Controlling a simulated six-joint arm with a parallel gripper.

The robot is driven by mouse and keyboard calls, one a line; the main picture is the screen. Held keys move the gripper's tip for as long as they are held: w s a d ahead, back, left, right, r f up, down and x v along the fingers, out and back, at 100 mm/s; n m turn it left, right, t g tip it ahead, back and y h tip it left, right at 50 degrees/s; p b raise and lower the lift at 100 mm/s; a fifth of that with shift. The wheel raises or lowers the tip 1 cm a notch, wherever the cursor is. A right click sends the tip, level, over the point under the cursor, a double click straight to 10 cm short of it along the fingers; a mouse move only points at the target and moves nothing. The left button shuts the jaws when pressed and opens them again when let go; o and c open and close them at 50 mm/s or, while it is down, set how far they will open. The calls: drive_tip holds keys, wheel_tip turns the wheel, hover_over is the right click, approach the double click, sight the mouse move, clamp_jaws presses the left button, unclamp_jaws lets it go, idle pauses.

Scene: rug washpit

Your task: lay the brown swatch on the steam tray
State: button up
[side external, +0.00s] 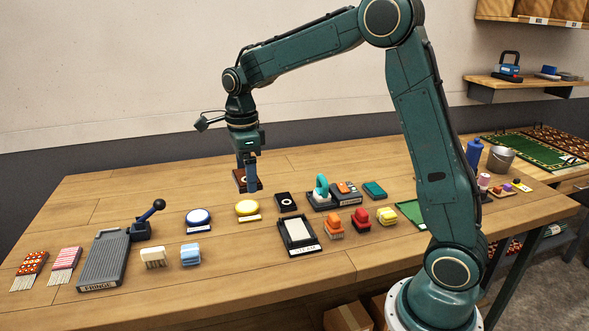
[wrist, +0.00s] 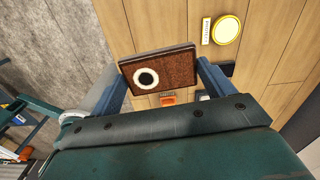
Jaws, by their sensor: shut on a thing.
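Yellow (side external: 247,208) and blue (side external: 198,216) round pads stand in front of my gripper. A black block (side external: 286,202) stands between the swatch and the dark tray. A white-topped framed tray (side external: 298,233) and a grey FRINGE tray (side external: 104,257) are nearer the front.

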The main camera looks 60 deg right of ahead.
drive_tip(key=shift+s+d+f, duration=0.15)
drive_tip(key=shift+d+f, duration=0.25)
drive_tip(key=m, duration=0.1)
approach(297, 230)
drive_tip(key=shift+d+r, duration=0.15)
drive_tip(key=shift+f, duration=2.85)
drive_tip(key=shift+f, duration=0.5)
drive_tip(key=o, duration=0.9)
